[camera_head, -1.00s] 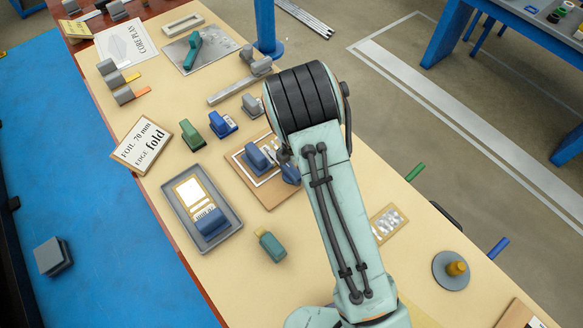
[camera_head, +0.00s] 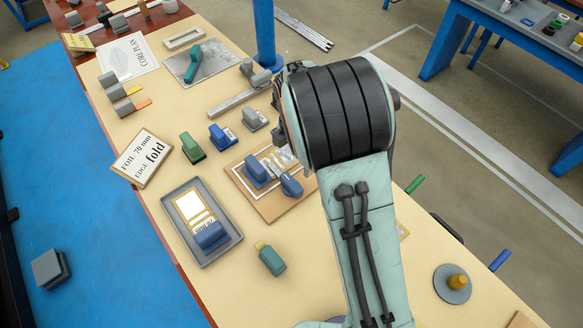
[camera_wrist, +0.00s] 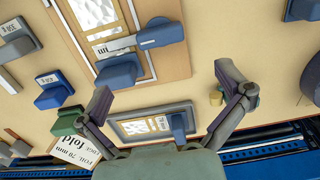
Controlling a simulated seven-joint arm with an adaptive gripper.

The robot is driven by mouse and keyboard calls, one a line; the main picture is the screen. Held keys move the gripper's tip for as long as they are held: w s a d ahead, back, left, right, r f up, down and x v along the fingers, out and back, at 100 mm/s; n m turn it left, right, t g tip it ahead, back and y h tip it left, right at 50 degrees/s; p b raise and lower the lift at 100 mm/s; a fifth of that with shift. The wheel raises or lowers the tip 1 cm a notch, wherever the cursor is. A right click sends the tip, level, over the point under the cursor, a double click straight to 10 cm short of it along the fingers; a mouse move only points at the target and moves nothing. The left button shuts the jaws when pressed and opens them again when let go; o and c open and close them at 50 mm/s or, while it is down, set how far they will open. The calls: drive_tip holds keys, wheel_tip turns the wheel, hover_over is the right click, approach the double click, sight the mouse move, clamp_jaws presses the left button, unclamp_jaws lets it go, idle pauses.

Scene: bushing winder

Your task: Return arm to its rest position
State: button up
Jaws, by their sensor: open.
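My gripper (camera_wrist: 172,98) shows in the wrist view with its two fingers spread wide and nothing between them. It is above the bench, apart from the things on it. In the head view my arm covers the right middle of the bench and the fingers are hidden behind it. Below the gripper, the wrist view shows a wooden board (camera_wrist: 176,63) with blue blocks on it and a grey tray (camera_wrist: 152,116). The same board (camera_head: 268,208) and tray (camera_head: 233,238) lie on the bench left of my arm in the head view.
A teal block with a yellow end (camera_head: 270,259) lies near the tray. A green block (camera_head: 192,149), a blue block (camera_head: 221,136) and a grey block (camera_head: 254,120) stand in a row. A foil sign (camera_head: 142,158) lies left. A blue post (camera_head: 265,35) rises behind.

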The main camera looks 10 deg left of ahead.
drive_tip(key=shift+r, duration=0.55)
drive_tip(key=s+d+r+m+t+y, duration=0.1)
drive_tip(key=s+d+r+m+t, duration=0.1)
drive_tip(key=d+r, duration=0.4)
drive_tip(key=s+d+r+m+t+y, duration=0.1)
drive_tip(key=s+d+r+m, duration=0.2)
drive_tip(key=r, duration=0.6)
drive_tip(key=s+d+f+m+g, duration=0.1)
drive_tip(key=s+d+f+m, duration=0.1)
drive_tip(key=s+m, duration=0.7)
drive_tip(key=s+d+f+m+g+h, duration=0.1)
drive_tip(key=s+f+m+g, duration=0.1)
drive_tip(key=s+m, duration=0.8)
drive_tip(key=shift+s+d+m, duration=0.25)
drive_tip(key=shift+d+m, duration=0.1)
drive_tip(key=shift+m, duration=0.65)
